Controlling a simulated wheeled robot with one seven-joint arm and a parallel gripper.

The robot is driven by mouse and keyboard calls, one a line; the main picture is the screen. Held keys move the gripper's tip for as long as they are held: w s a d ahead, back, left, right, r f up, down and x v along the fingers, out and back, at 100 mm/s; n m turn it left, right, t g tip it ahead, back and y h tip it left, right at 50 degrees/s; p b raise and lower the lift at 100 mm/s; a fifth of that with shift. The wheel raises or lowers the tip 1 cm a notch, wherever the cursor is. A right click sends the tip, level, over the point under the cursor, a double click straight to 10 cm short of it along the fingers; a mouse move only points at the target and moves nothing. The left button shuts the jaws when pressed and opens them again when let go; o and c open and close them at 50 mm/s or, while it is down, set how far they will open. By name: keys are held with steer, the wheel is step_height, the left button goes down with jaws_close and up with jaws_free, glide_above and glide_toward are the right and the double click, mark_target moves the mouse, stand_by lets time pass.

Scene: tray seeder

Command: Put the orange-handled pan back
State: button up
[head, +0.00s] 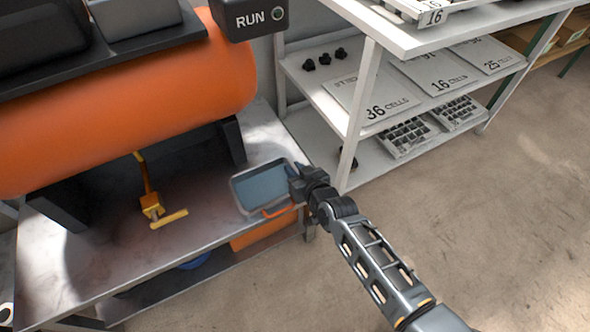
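The pan (262,187) is a shallow grey rectangular tray with a blue-grey inside. It is at the right end of the metal bench, below the orange drum. Its orange handle (278,210) is on the near edge, facing me. My gripper (293,178) is at the pan's right edge, over the bench corner. The fingers are small and dark here, so I cannot tell whether they are open or shut, or whether they touch the pan.
The orange drum machine (130,105) stands over the bench (110,255). A yellow lever (152,205) sits left of the pan. A white shelf rack (360,150) holds labelled cell plates (385,100), seed trays (408,137) and black knobs (325,60). The floor at right is clear.

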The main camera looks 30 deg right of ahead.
steer(key=shift+o, duration=1)
steer(key=shift+r, duration=0.15)
steer(key=shift+s+r+p, duration=0.15)
steer(key=shift+s+p, duration=0.1)
steer(key=shift+p, duration=0.1)
steer(key=p+v, duration=0.3)
steer(key=v, duration=0.8)
steer(key=shift+s, duration=0.25)
